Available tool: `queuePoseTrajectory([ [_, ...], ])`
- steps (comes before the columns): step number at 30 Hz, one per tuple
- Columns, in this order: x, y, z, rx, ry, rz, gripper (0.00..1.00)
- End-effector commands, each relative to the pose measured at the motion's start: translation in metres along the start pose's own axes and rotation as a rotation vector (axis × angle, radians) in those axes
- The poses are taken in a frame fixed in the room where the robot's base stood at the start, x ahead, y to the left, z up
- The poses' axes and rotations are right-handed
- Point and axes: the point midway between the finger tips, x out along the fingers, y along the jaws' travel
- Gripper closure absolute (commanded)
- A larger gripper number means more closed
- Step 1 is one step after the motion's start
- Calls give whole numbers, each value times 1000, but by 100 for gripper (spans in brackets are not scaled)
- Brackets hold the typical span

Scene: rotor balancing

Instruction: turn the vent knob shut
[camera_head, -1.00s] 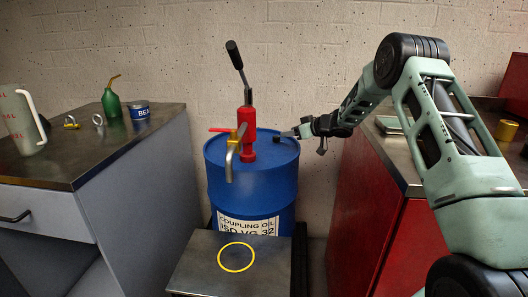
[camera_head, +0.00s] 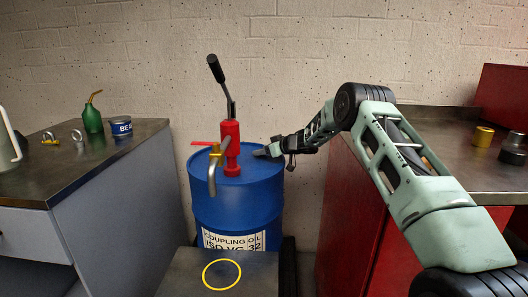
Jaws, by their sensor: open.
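A blue drum (camera_head: 236,205) labelled coupling oil stands at the middle against the wall. A red hand pump (camera_head: 231,150) with a black-gripped lever and a bent spout rises from its lid. My gripper (camera_head: 265,153) reaches in from the right, low over the right part of the lid, to the right of the pump. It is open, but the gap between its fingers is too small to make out. The small dark vent knob is at the fingertips and cannot be told apart from them. I cannot tell whether they touch it.
A low metal stand with a yellow ring (camera_head: 222,274) is in front of the drum. The left counter (camera_head: 110,160) holds a green oil can (camera_head: 93,119), a blue tin (camera_head: 121,127) and metal rings. A red cabinet (camera_head: 375,215) with a metal top stands close under my arm on the right.

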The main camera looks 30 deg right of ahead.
Motion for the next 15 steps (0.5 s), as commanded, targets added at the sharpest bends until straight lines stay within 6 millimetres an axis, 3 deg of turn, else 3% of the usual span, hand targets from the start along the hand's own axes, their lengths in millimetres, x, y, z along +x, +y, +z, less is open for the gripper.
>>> queuePoseTrajectory([
  [1, 0, 0, 0, 0, 0, 0, 50],
  [6, 0, 0, 0, 0, 0, 0, 94],
  [15, -2, 3, -5, -13, 2, -30, 94],
])
